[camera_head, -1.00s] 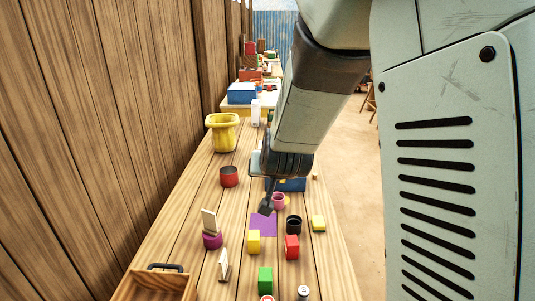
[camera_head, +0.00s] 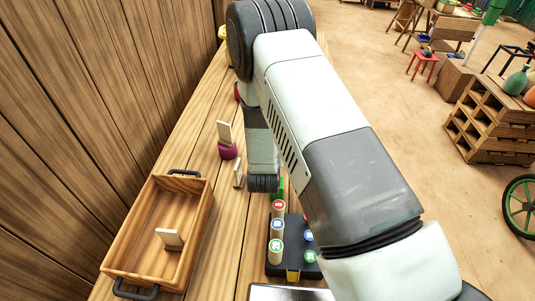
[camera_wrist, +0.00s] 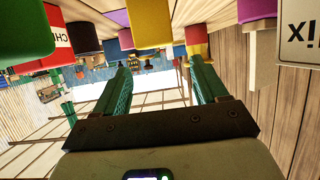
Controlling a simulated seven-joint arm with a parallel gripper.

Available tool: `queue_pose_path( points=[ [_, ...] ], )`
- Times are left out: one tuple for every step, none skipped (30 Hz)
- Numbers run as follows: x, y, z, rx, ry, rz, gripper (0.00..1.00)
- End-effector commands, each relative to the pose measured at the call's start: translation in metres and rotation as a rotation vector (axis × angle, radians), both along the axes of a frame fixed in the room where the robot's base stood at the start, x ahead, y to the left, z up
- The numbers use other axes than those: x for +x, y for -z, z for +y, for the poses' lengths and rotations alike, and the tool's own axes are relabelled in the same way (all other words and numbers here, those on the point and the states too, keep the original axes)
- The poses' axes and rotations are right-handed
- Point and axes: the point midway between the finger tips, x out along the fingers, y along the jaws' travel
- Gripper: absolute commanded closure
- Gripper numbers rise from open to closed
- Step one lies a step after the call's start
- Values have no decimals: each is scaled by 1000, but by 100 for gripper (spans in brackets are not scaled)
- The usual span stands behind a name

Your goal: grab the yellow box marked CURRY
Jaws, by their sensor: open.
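My gripper (camera_wrist: 158,88) shows in the wrist view, which is upside down. Its two green fingers are apart with nothing between them. A plain yellow box (camera_wrist: 150,24) is at the top of that view, beyond the fingertips and not touching them as far as I can tell. No lettering shows on its visible side. A red box with the letters CH (camera_wrist: 84,38) is to its left. In the head view my arm covers the yellow box and the gripper.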

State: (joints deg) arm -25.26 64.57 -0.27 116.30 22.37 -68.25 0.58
Motion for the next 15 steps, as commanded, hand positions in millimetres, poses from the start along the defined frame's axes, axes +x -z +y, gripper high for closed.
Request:
queue_pose_path(
  points=[
    [0,4,0,0,0,1,28],
    [0,7,0,0,0,1,28],
    [0,11,0,0,0,1,28],
    [0,16,0,-1,0,2,28],
    [-1,22,0,-1,0,3,28],
    [-1,29,0,-1,0,4,28],
    [-1,34,0,-1,0,3,28],
    [3,36,0,0,1,0,28],
    [11,37,0,2,2,-3,28],
    [15,38,1,2,1,-3,28],
    [19,39,1,2,1,-2,28],
    [22,41,1,2,1,-3,28],
    [24,42,1,1,0,-2,28],
    [26,42,1,1,0,-1,28],
    [27,43,1,0,0,0,28]
  ],
)
